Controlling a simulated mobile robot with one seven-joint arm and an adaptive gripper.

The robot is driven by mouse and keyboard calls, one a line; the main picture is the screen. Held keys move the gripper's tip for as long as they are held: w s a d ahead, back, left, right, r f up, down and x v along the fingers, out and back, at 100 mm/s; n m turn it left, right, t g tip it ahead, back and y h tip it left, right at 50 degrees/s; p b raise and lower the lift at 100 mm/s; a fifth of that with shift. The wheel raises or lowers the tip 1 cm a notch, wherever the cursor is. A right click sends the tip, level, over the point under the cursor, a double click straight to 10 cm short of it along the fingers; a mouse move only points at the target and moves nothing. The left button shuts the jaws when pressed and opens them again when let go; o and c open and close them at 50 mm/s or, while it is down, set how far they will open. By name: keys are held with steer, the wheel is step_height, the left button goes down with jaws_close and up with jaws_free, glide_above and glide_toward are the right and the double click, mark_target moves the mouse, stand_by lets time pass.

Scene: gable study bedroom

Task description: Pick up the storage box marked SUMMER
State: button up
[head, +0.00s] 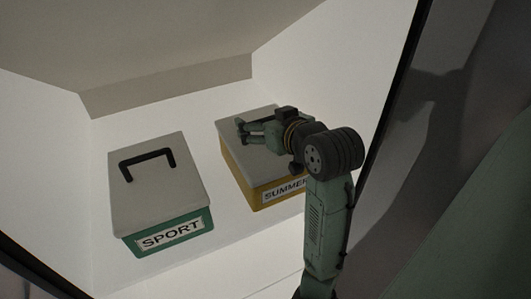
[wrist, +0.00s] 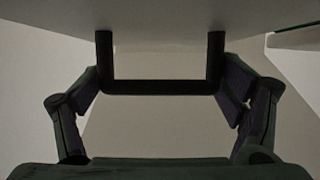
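The SUMMER box (head: 237,172) is yellow with a grey lid and a white label on its front, partly hidden by my arm. The SPORT box (head: 190,238) is green with a grey lid and a black handle, and stands to its left. In the wrist view a black handle (wrist: 160,87) hangs from a pale lid at the top of the picture. My open fingers (wrist: 160,95) stand at either end of its bar; I cannot tell whether they touch it.
The boxes stand on a pale surface in a white-walled recess with a sloping ceiling (head: 150,40). A gap separates the boxes. A dark-edged panel (head: 400,85) stands close to the right of my arm. A pale edge (wrist: 298,37) shows at upper right in the wrist view.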

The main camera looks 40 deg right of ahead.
steer(key=c, duration=1.4)
steer(key=shift+r, duration=0.2)
